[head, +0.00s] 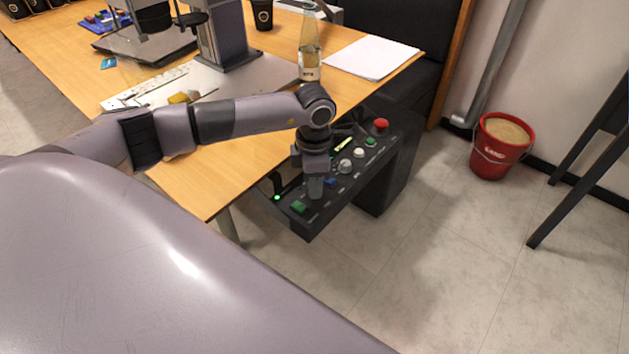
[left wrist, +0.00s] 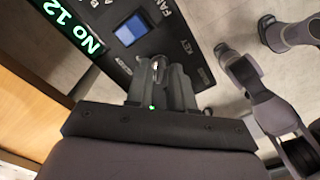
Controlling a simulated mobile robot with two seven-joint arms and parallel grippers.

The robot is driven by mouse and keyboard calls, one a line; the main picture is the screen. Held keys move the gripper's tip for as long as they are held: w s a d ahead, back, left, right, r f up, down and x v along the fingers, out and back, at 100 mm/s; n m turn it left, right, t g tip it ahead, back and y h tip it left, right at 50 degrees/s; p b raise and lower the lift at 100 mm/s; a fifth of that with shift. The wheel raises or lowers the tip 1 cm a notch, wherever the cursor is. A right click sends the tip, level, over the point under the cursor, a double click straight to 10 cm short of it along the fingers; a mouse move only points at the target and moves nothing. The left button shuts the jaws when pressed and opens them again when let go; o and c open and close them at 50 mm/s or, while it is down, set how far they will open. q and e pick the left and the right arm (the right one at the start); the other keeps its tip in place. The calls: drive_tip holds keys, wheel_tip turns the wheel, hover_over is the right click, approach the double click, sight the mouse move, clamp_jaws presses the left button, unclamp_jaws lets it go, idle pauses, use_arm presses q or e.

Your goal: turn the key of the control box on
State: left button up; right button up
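The control box (head: 352,165) is a dark sloped panel with coloured buttons beside the desk's front right edge. My left gripper (head: 315,190) points down onto its lower part and hides the key switch in the head view. In the left wrist view the fingers of my left gripper (left wrist: 162,80) are close together, near the KEY label on the panel (left wrist: 150,50). A small metallic key (left wrist: 156,66) shows between the fingertips, and they look shut on it. Its exact angle is hard to tell. My right gripper cannot be made out.
A green button (head: 299,207) and a red stop button (head: 381,125) lie on either side of my gripper. A bottle (head: 309,55) and paper (head: 371,57) are on the desk (head: 240,152). A red sand bucket (head: 499,152) stands on the open floor at right.

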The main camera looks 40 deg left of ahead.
use_arm(q)
clamp_jaws()
drive_tip(key=shift+m, duration=0.3)
drive_tip(key=m+b, duration=0.2)
drive_tip(key=m, duration=0.1)
drive_tip(key=shift+f+m, duration=0.1)
drive_tip(key=shift+m, duration=0.2)
drive_tip(key=m+b, duration=0.1)
drive_tip(key=m, duration=0.3)
drive_tip(key=shift+m+b, duration=0.3)
drive_tip(key=shift+b, duration=0.05)
drive_tip(key=m+b, duration=0.1)
drive_tip(key=m, duration=0.4)
drive_tip(key=shift+b, duration=0.4)
drive_tip(key=shift+m+b, duration=0.55)
drive_tip(key=shift+m, duration=1.55)
